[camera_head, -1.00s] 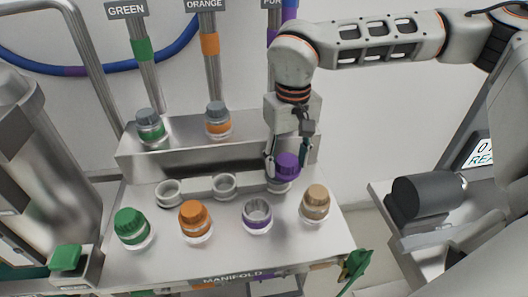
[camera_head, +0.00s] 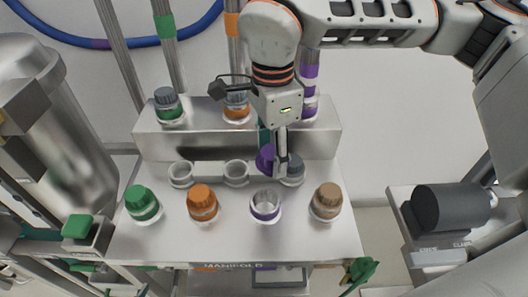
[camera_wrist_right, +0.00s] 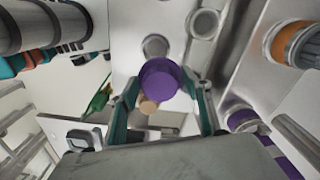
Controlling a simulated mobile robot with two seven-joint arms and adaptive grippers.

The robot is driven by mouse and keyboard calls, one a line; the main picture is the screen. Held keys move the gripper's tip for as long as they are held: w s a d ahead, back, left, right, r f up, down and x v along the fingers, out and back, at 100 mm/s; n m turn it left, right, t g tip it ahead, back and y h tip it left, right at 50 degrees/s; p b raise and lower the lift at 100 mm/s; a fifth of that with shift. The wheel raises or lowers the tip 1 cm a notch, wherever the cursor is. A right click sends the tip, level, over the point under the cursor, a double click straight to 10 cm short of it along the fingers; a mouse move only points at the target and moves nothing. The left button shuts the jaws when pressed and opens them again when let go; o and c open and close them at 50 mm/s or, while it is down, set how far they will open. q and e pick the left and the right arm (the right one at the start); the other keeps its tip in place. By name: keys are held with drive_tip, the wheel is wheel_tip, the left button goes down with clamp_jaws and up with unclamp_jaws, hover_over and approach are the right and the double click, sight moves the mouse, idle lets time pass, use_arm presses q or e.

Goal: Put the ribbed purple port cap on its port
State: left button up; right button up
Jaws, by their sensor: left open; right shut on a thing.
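The ribbed purple cap (camera_head: 267,158) is held by my right gripper (camera_head: 274,160) above the manifold's back side, beside a grey-topped piece in the right rear ring. In the right wrist view the cap (camera_wrist_right: 160,79) sits between the two teal fingers (camera_wrist_right: 162,100). The purple-banded port (camera_head: 265,206) is uncovered in the front row, below the cap in the picture; the cap is apart from it.
The front row also has a green cap (camera_head: 142,203), orange cap (camera_head: 202,202) and tan cap (camera_head: 326,202) close by. Two empty white rings (camera_head: 236,173) lie behind. A black cylinder (camera_head: 450,207) is at right.

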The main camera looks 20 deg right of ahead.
sight(264, 166)
drive_tip(key=a+m, duration=0.1)
drive_tip(key=s+m, duration=0.1)
drive_tip(key=m, duration=0.1)
drive_tip(key=shift+a+r, duration=0.35)
drive_tip(key=shift+a+f, duration=0.1)
drive_tip(key=shift+f, duration=0.05)
drive_tip(key=shift+f+b, duration=1.5)
drive_tip(key=shift+f, duration=1.1)
drive_tip(key=shift+r, duration=0.35)
drive_tip(key=shift+f, duration=0.1)
drive_tip(key=shift+f+b, duration=0.4)
drive_tip(key=shift+f, duration=0.15)
drive_tip(key=shift+f+b, duration=0.6)
drive_tip(key=shift+f, duration=0.35)
drive_tip(key=shift+f, duration=0.15)
